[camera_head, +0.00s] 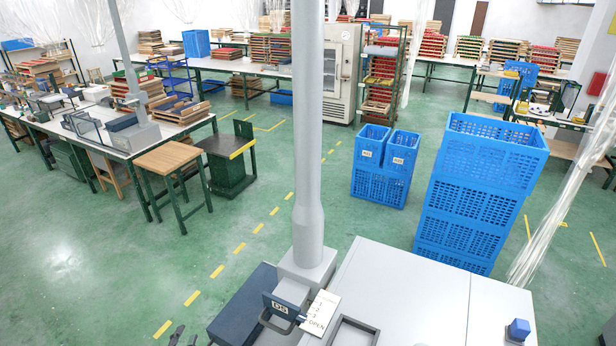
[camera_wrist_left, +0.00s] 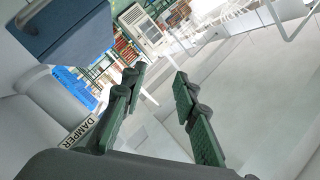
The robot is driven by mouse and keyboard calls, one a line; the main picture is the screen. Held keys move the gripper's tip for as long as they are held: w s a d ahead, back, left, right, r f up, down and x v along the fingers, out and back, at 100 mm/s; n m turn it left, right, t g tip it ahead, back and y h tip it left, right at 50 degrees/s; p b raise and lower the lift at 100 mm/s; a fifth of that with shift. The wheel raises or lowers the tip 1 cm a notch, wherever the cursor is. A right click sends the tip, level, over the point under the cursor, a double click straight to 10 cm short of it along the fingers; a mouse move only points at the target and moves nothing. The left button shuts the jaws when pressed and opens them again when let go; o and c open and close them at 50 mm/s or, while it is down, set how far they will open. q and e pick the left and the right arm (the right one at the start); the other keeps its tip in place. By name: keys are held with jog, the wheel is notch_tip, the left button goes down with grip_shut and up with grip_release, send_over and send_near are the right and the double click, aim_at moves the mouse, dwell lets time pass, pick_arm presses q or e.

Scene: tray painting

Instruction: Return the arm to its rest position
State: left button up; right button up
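My left gripper (camera_head: 183,338) shows only as small dark fingertips at the bottom edge of the head view, left of the grey machine. In the left wrist view, the left gripper (camera_wrist_left: 160,92) has two green fingers standing well apart with nothing between them. The rest of the left arm is out of the head view. My right gripper is in neither view.
A grey machine with a column (camera_head: 308,150), a dark blue box (camera_head: 245,305) and a white top (camera_head: 400,290) stands close, right of the gripper. A "DAMPER" label (camera_wrist_left: 80,132) shows at the wrist. Blue crates (camera_head: 470,190) stand beyond. Green floor (camera_head: 80,270) is clear at left.

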pick_arm(q)
jog(key=s+a+f+n+g+y, duration=0.3)
jog(key=s+a+f+n+g, duration=0.1)
jog(key=f+n, duration=0.15)
jog(key=s+d+f+n+g+h, duration=0.1)
jog(key=s+d+f+n+g, duration=0.15)
jog(key=s+f+g, duration=0.45)
jog(key=s+d+f+n+g+h, duration=0.1)
jog(key=s+f+n+g, duration=0.2)
jog(key=s, duration=0.8)
notch_tip(320, 180, down, 39)
jog(key=s+d+b, duration=0.2)
jog(key=b, duration=0.7)
jog(key=s+f+g+b, duration=0.1)
jog(key=s+f+b, duration=0.2)
jog(key=s+f, duration=0.7)
jog(key=s+f+m+g+b, duration=0.1)
jog(key=s+f+b, duration=0.3)
jog(key=s+f, duration=0.6)
notch_tip(320, 180, down, 6)
jog(key=shift+a+f+h+b, duration=0.2)
jog(key=shift+a+h+b, duration=0.05)
jog(key=shift+h+b, duration=0.05)
